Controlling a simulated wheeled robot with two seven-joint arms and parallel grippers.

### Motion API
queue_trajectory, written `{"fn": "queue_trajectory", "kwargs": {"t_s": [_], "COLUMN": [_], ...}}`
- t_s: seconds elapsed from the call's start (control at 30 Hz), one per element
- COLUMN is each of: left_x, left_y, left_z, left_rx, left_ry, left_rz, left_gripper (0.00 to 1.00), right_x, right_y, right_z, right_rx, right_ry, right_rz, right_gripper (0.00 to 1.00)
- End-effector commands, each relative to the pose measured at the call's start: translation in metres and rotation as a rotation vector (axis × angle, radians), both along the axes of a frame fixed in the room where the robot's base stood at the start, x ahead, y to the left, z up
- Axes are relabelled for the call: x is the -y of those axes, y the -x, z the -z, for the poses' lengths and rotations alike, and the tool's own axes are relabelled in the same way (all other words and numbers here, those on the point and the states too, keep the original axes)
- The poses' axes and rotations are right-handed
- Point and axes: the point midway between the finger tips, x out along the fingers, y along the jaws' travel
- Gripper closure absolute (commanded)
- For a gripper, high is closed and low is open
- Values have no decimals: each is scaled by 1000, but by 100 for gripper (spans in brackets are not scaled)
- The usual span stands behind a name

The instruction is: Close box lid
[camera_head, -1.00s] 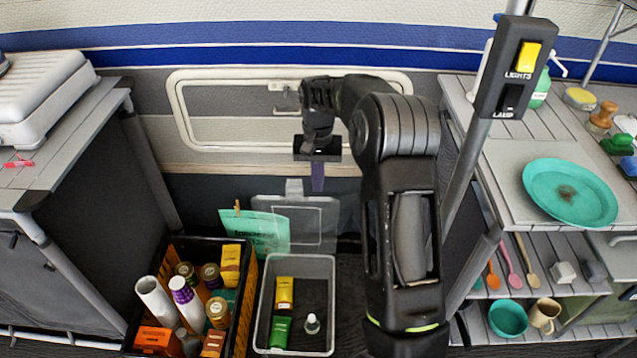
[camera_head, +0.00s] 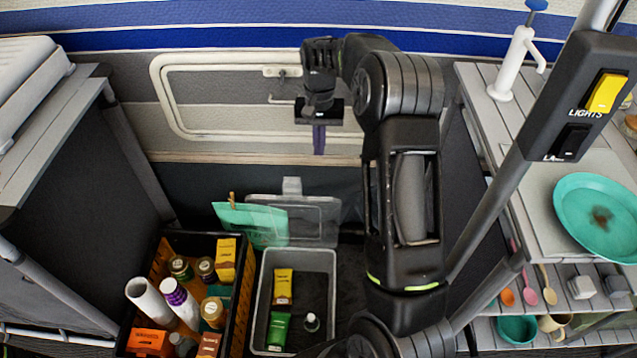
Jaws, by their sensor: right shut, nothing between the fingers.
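A clear plastic box (camera_head: 330,262) with a grey rim stands open on the floor in the lower middle. Its see-through lid (camera_head: 310,222) stands up at the box's far side, tilted back. My right gripper (camera_head: 319,148) is shut and empty, pointing down above and behind the lid, in front of the wall. It does not touch the lid. My left gripper is not in view.
A black crate (camera_head: 240,318) full of jars and packets stands close to the box's left. A teal bag (camera_head: 250,222) overlaps the lid's left part. Shelves with a teal plate (camera_head: 598,218) and a pole with a switch box (camera_head: 590,95) stand at the right.

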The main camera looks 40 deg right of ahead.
Motion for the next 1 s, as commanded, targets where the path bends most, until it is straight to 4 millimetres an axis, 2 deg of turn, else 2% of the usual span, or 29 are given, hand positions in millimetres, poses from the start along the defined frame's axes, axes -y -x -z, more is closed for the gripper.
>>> {"fn": "queue_trajectory", "kwargs": {"t_s": [0.17, 0.37, 0.8, 1.0], "left_x": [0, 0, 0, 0], "left_y": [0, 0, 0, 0], "left_z": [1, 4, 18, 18], "left_rx": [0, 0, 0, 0], "left_ry": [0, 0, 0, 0], "left_rz": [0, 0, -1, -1], "left_gripper": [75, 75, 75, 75], "right_x": [0, -1, -4, -23], "right_y": [0, 1, 6, 27], "right_z": [3, 22, 107, 106], "right_rx": [-1, -2, -4, 0], "right_ry": [-1, -1, -2, 0], "right_rz": [0, 0, 0, -1], "right_gripper": [100, 100, 100, 100]}}
